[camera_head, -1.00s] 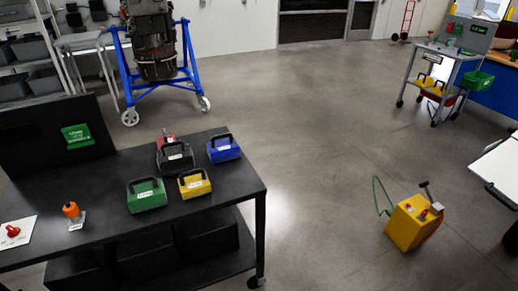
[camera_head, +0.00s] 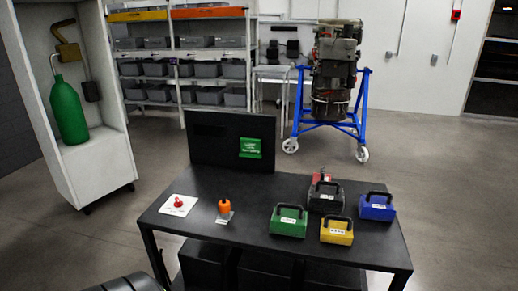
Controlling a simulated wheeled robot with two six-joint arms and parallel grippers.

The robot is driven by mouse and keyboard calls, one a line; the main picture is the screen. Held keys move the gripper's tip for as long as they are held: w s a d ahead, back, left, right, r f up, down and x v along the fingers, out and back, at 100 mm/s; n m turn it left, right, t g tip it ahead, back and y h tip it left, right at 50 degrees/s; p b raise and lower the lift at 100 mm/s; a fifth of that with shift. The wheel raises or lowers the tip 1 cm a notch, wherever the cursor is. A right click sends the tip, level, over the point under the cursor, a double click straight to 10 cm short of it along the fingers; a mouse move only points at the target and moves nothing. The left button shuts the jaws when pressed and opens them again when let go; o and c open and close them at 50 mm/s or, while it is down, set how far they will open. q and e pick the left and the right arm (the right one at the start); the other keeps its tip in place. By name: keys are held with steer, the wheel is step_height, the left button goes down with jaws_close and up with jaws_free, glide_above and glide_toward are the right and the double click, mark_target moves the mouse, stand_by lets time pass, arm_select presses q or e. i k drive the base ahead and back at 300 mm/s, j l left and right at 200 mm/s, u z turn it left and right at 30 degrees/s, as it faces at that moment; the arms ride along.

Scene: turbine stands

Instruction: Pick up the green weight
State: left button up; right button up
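The green weight (camera_head: 288,222) is a green block with a black handle on top and a white label. It stands upright on the black table (camera_head: 185,235), toward the front and right of the middle. A yellow weight (camera_head: 337,231) is just to its right, and a black weight (camera_head: 326,196) is behind it to the right. A blue weight (camera_head: 377,207) stands at the table's right end. Part of a red weight (camera_head: 321,178) shows behind the black one. Neither of my grippers is in view.
An orange-topped item (camera_head: 225,207) and a white plate with a red knob (camera_head: 179,205) sit on the table's left part. A dark panel (camera_head: 215,140) rises at its back. A white cabinet with a green cylinder (camera_head: 68,110) stands left. Open floor lies right of the table.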

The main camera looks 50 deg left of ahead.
mark_target(290, 220)
steer(key=u, duration=1)
